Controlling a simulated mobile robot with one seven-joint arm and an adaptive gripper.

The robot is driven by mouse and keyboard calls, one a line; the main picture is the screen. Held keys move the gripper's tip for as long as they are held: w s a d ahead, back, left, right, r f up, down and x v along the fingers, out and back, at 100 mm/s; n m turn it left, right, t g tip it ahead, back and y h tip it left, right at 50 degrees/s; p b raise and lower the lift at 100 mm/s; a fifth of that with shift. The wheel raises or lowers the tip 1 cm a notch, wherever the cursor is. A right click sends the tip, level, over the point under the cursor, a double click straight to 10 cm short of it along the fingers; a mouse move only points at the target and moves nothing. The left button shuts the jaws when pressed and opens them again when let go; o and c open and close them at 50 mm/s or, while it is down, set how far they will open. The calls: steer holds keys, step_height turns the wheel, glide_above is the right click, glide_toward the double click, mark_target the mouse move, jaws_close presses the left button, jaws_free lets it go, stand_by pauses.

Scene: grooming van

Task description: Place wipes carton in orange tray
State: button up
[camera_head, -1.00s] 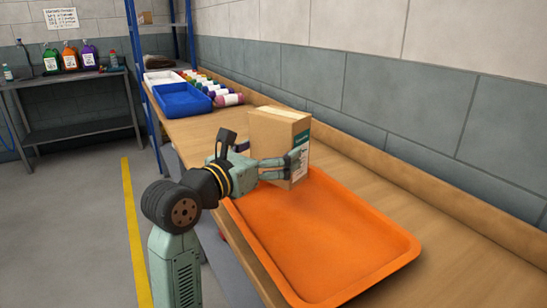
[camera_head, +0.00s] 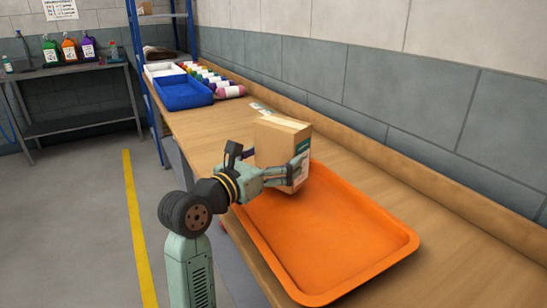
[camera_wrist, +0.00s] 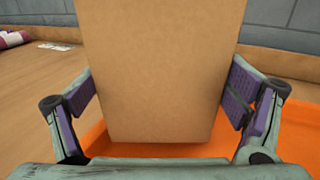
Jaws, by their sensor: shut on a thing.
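The wipes carton (camera_head: 277,142) is a brown cardboard box with a green and white label, upright at the far left end of the orange tray. My gripper (camera_head: 285,172) is shut on the carton from its near side. In the wrist view the carton (camera_wrist: 160,70) fills the middle between the two fingers. The orange tray (camera_head: 330,240) lies on the wooden bench and is otherwise empty; part of it (camera_wrist: 298,135) shows beneath the carton in the wrist view.
A blue bin (camera_head: 184,92), a white bin (camera_head: 163,69) and several coloured bottles (camera_head: 214,80) stand at the bench's far end. Flat papers or cards (camera_head: 262,108) lie behind the carton. A wall and raised ledge run along the right. The bench (camera_head: 205,130) is clear left of the carton.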

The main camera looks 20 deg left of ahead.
steer(key=shift+f, duration=0.3)
steer(key=o, duration=1.5)
steer(key=shift+c, duration=0.2)
steer(key=shift+r, duration=0.1)
steer(key=shift+r, duration=0.3)
steer(key=shift+s+a+r+p, duration=0.1)
steer(key=shift+s+r+p, duration=0.1)
steer(key=shift+p, duration=0.1)
steer(key=b+v, duration=0.3)
steer(key=v, duration=0.8)
steer(key=shift+s, duration=0.3)
